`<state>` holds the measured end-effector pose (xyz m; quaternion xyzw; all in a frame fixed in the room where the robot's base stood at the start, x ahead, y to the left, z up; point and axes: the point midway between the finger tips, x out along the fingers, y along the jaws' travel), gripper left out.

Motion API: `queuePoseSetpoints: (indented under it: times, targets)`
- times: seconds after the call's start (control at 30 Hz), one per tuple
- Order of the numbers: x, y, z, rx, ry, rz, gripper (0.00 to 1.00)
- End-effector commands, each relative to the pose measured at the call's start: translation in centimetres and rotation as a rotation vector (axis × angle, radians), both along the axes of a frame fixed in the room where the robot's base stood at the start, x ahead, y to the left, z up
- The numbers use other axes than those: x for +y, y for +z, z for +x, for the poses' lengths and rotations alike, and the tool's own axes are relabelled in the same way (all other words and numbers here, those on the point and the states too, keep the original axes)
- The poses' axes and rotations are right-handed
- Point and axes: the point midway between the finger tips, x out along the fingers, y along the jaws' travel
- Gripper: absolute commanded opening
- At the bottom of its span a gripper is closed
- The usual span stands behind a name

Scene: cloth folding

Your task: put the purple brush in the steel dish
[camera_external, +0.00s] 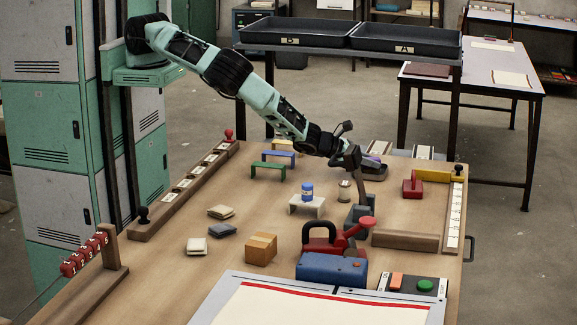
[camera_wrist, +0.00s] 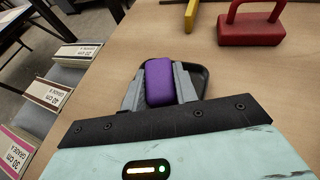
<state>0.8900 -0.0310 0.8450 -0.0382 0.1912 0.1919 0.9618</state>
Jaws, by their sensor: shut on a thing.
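The purple brush (camera_wrist: 160,82) is a rounded purple block between the two grey fingers of my gripper (camera_wrist: 159,88) in the wrist view. My gripper is shut on it. A dark shallow dish (camera_wrist: 204,78) shows behind and to the right of the brush, partly hidden by the fingers and brush. In the external view a bit of purple (camera_external: 374,158) shows by my gripper (camera_external: 364,165), just above the dark dish (camera_external: 377,173) near the table's far edge. I cannot tell whether the brush touches the dish.
A red handled block (camera_external: 413,185) and a yellow bar (camera_external: 432,175) stand to the right. A small white stand (camera_external: 306,206) holds a blue jar (camera_external: 307,191). Bare wood lies around the dish.

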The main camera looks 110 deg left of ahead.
Motion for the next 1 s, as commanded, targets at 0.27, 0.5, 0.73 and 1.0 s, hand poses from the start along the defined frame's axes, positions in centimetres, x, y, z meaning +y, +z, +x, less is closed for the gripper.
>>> queuePoseSetpoints:
  times: [0.27,0.5,0.73,1.0]
  targets:
    - [0.0,-0.3,0.0,-0.001,0.0,0.001,0.06]
    - [0.0,-0.2,0.0,0.0,0.0,0.001,0.51]
    - [0.0,-0.1,0.0,0.0,0.0,0.001,0.51]
    - [-1.0,0.9,-2.1,0.001,-0.002,0.003,0.51]
